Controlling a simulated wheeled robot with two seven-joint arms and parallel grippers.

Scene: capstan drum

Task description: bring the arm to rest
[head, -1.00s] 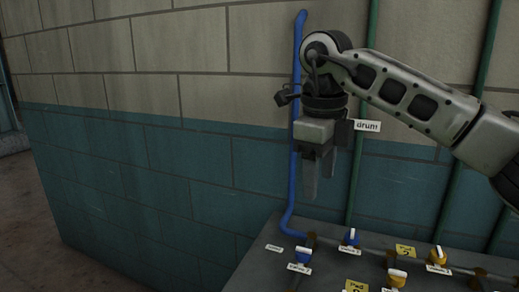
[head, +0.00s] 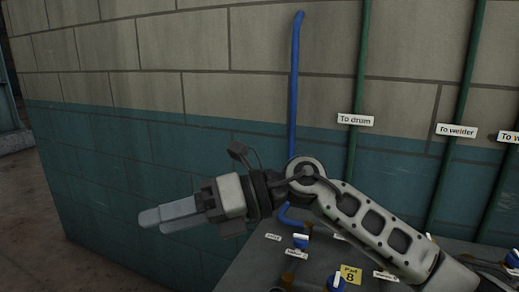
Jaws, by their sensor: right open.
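My right arm (head: 372,228) reaches in from the lower right, across the front of the wall and the bench. My right gripper (head: 165,215) points left, out past the left edge of the bench. Its jaws are open and nothing shows between them. The fingers overlap in this view, so the gap is hard to see. My left gripper is out of view.
A grey bench (head: 240,272) carries blue-handled valves (head: 300,241) and a yellow pad label (head: 350,274), partly hidden by my arm. A blue pipe (head: 293,90) and green pipes run up the wall, with tags "To drum" (head: 355,119) and "To welder" (head: 456,130). Left of the bench is clear.

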